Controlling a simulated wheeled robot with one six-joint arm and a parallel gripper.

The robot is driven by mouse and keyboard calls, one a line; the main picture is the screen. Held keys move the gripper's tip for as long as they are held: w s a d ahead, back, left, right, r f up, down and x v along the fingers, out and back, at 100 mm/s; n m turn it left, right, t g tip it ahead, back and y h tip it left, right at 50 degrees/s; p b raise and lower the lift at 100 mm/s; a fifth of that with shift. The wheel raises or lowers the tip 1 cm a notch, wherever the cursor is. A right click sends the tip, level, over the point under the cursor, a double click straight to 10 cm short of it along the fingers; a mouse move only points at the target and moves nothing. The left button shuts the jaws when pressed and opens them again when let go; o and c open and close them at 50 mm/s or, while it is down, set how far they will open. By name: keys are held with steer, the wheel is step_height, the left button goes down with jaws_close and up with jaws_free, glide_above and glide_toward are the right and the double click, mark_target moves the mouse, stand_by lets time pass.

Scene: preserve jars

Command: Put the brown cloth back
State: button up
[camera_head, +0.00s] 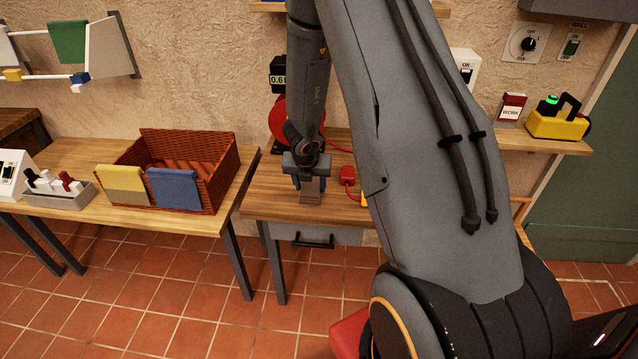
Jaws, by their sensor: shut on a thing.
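My gripper (309,182) is at the end of my arm, low over the left part of the middle wooden table. It is shut on a small grey-brown thing, which looks like the brown cloth (311,192). Its lower end is at or just above the tabletop; I cannot tell whether it touches. Much of it is hidden by the fingers. A wicker basket (222,178) stands on the left table, with a yellow cloth (123,180) and a blue cloth (174,188) over its front rim.
A green cloth (68,42) hangs on a wall rack at upper left. A grey tray (62,199) with small jars stands left of the basket. A red plug (347,176) and cable lie right of my gripper. A gap separates the two tables. My arm hides the table's right part.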

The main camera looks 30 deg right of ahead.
steer(key=o, duration=1.1)
